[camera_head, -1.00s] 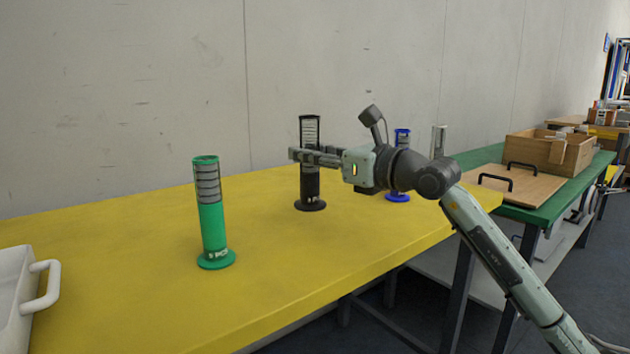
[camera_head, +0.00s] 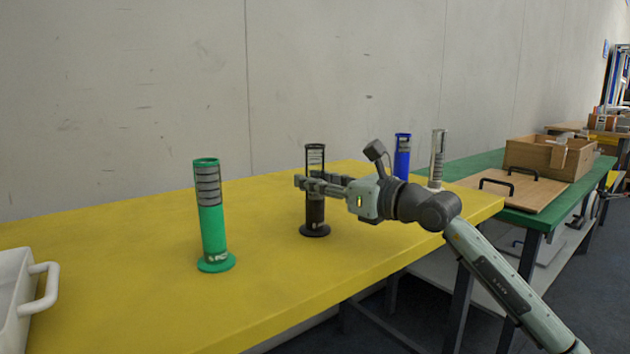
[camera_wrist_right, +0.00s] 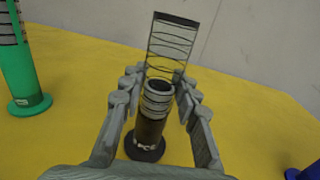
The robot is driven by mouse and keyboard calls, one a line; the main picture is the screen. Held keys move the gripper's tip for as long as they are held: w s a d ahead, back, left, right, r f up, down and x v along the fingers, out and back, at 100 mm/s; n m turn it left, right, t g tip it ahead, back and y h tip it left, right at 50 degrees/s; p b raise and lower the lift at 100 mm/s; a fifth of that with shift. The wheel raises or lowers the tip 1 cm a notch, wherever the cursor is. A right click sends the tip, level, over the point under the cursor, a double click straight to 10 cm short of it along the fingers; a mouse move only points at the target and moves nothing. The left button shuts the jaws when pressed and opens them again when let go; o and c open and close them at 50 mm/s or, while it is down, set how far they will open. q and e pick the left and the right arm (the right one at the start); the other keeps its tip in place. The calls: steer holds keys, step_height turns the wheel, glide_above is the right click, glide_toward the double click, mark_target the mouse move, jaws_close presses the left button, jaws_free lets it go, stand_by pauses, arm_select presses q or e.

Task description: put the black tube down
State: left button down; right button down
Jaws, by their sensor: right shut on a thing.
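The black tube (camera_head: 315,215) stands upright with its round base at the yellow table (camera_head: 270,285); I cannot tell whether the base touches the surface. My right gripper (camera_head: 320,184) is shut on the tube around its middle, reaching in from the right. In the right wrist view the tube (camera_wrist_right: 150,130) sits between the two fingers (camera_wrist_right: 158,95), with its open top and wire-like upper section showing above them. My left gripper is not in view.
A green tube (camera_head: 213,225) stands to the left. A blue tube (camera_head: 402,155) and a clear tube (camera_head: 437,155) stand behind my right arm. A white bin (camera_head: 15,290) is at the left edge. A wooden crate (camera_head: 535,152) sits on the green table at right.

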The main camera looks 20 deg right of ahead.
steer(key=c, duration=1.1)
jaws_free()
steer(key=shift+c, duration=0.2)
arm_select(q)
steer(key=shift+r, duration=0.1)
arm_select(e)
steer(key=shift+r, duration=0.1)
steer(key=shift+s+d, duration=0.2)
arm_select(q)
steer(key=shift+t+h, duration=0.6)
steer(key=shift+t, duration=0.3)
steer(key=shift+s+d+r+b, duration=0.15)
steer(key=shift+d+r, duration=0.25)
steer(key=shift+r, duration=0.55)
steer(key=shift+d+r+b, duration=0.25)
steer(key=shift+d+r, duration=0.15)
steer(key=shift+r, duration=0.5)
arm_select(e)
steer(key=v, duration=0.7)
